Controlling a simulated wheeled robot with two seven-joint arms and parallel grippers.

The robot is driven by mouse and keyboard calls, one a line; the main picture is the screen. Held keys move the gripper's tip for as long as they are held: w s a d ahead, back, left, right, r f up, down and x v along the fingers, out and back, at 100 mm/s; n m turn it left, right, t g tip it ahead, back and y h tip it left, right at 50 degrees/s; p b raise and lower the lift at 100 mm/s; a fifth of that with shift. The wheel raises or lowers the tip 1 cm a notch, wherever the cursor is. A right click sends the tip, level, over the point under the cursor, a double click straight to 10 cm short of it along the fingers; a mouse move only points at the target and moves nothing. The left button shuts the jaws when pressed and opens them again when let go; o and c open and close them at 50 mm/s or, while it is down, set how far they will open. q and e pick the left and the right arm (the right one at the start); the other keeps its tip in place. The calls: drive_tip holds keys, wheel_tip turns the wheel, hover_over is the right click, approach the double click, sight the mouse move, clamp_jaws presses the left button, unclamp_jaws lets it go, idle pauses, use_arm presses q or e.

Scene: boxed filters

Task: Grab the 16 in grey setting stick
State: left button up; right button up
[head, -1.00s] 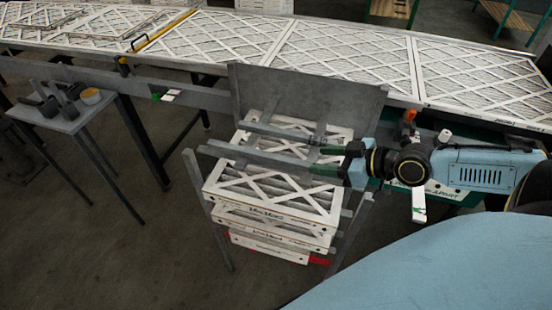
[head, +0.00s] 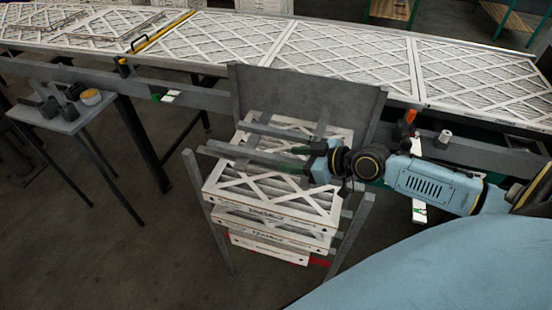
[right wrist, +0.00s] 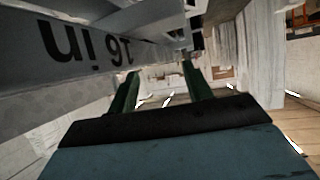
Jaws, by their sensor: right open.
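A grey stick marked "16 in" (right wrist: 75,45) fills the upper left of the right wrist view, its lettering upside down. In the head view, grey bars lie above the stack of boxed filters in the metal rack, a rear one (head: 262,129) and a front one (head: 240,152). I cannot tell there which bears the marking. My right gripper (head: 292,160) is at the right end of these bars. In the right wrist view its green fingers (right wrist: 163,70) are apart with nothing held between them, beside and below the marked stick. My left gripper is out of view.
The metal rack (head: 305,92) has an upright back plate and holds several white-framed filters (head: 275,205). A long conveyor with filters (head: 345,57) runs behind it. A small side table (head: 65,117) stands at left, with open floor between.

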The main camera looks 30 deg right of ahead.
sight(276, 157)
drive_tip(key=shift+r+p+x, duration=0.1)
drive_tip(key=shift+p+x, duration=0.1)
drive_tip(key=shift+x, duration=0.95)
drive_tip(key=shift+r+p+x, duration=0.15)
drive_tip(key=shift+x, duration=1.05)
clamp_jaws()
